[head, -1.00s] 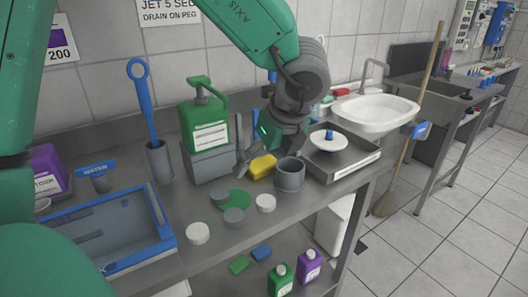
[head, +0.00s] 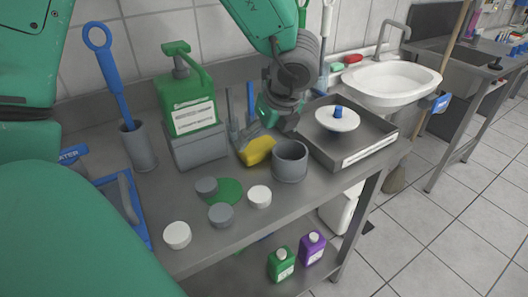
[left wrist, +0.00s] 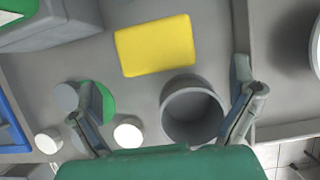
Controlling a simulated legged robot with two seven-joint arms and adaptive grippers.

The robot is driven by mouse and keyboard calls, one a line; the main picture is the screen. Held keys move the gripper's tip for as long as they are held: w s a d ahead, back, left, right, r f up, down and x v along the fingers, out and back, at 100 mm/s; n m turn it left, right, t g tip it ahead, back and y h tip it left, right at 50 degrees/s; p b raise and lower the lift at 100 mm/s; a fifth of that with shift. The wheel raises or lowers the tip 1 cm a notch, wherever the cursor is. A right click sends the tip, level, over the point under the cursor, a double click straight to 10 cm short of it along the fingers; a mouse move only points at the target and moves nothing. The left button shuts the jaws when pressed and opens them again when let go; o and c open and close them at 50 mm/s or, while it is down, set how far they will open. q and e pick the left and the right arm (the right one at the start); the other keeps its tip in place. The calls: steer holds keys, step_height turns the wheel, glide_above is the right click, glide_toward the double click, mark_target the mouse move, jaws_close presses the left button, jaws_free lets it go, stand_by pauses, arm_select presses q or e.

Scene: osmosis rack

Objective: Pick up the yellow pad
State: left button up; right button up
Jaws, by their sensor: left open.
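The yellow pad (head: 258,150) lies on the grey counter, beside the grey cup (head: 290,162). In the left wrist view the whole pad (left wrist: 155,46) shows, flat and slightly tilted in the picture, with the cup (left wrist: 192,112) just below it. My left gripper (head: 264,130) is open and empty above the counter, by the pad. In the head view its fingers partly overlap the pad's surroundings. In the left wrist view the open fingers (left wrist: 165,80) spread wide, with the pad ahead between and beyond them. My right gripper is not in view.
A green pump bottle (head: 190,100) stands in a grey holder behind left. A scale-like tray (head: 372,150) with a white disc (head: 337,118) is to the right. Several small round caps and a green disc (head: 226,190) lie in front left. A sink (head: 392,85) is farther right.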

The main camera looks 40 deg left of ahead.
mark_target(258, 144)
arm_select(q)
steer(key=a+f, duration=0.2)
steer(key=a, duration=0.1)
steer(key=shift+a+f, duration=0.2)
steer(key=shift+f, duration=0.1)
steer(key=shift+b+x, duration=0.45)
steer(key=shift+x, duration=0.75)
steer(key=shift+w+d+f, duration=0.2)
steer(key=shift+d, duration=0.2)
steer(key=shift+d+r, duration=0.25)
steer(key=shift+d, duration=0.3)
steer(key=c, duration=0.5)
steer(key=shift+s, duration=0.1)
steer(key=c, duration=0.4)
steer(key=shift+s+a+f, duration=0.1)
steer(key=shift+a+f, duration=0.1)
steer(key=shift+a, duration=0.5)
steer(key=shift+c, duration=0.8)
steer(key=shift+d+r, duration=0.15)
steer(key=shift+r, duration=0.4)
step_height(258, 144, up, 17)
steer(key=p, duration=0.3)
steer(key=shift+p, duration=0.3)
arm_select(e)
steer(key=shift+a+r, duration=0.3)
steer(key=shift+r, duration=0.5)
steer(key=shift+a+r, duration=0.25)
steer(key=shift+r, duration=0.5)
